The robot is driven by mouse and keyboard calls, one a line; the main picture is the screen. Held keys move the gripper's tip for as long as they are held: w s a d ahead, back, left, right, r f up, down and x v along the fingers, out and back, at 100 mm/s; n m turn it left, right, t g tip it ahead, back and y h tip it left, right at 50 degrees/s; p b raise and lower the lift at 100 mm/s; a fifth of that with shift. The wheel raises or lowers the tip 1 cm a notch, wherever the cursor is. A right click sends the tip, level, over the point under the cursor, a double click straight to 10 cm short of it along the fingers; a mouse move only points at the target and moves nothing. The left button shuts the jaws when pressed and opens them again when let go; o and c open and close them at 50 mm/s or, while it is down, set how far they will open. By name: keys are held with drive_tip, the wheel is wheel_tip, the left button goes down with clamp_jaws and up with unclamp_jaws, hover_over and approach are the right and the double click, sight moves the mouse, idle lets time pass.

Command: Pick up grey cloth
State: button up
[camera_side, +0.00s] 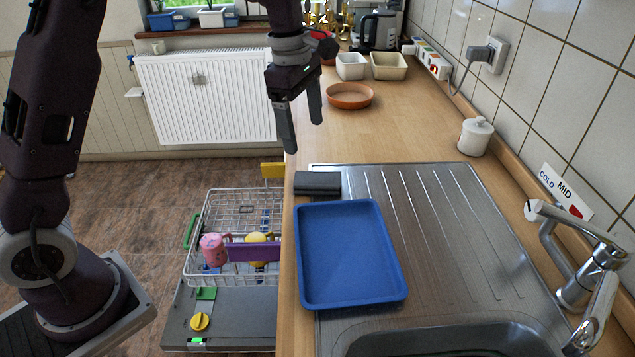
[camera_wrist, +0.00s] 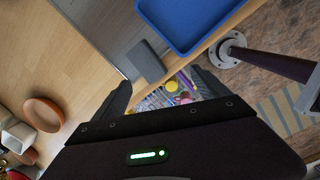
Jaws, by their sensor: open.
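The grey cloth (camera_side: 318,183) is a dark grey folded block lying on the counter's left edge. In the wrist view the cloth (camera_wrist: 146,62) lies ahead of the fingers, beside the tray (camera_wrist: 190,20). My gripper (camera_side: 302,130) is open and empty, fingers pointing down. It hangs in the air above and behind the cloth, apart from it. In the wrist view the two fingers of my gripper (camera_wrist: 163,95) are spread wide. Nothing hides the cloth.
A dish rack (camera_side: 240,215) with a pink cup (camera_side: 213,248) stands below the counter's left edge. A terracotta dish (camera_side: 350,95) and a white lidded jar (camera_side: 475,136) stand farther back. The tap (camera_side: 590,270) is at right.

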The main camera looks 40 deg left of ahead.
sight(319, 178)
drive_tip(key=w+f+n, duration=0.1)
drive_tip(key=f, duration=0.1)
drive_tip(key=w+f+n, duration=0.2)
drive_tip(key=f, duration=0.1)
drive_tip(key=w+f+n+g, duration=0.1)
drive_tip(key=w+f, duration=0.1)
drive_tip(key=f, duration=0.1)
drive_tip(key=shift+a+f+n+y, duration=0.25)
drive_tip(key=shift+a+n+y, duration=0.1)
drive_tip(key=shift+n+y, duration=0.05)
drive_tip(key=f, duration=0.7)
drive_tip(key=shift+w, duration=0.2)
drive_tip(key=c, duration=1.5)
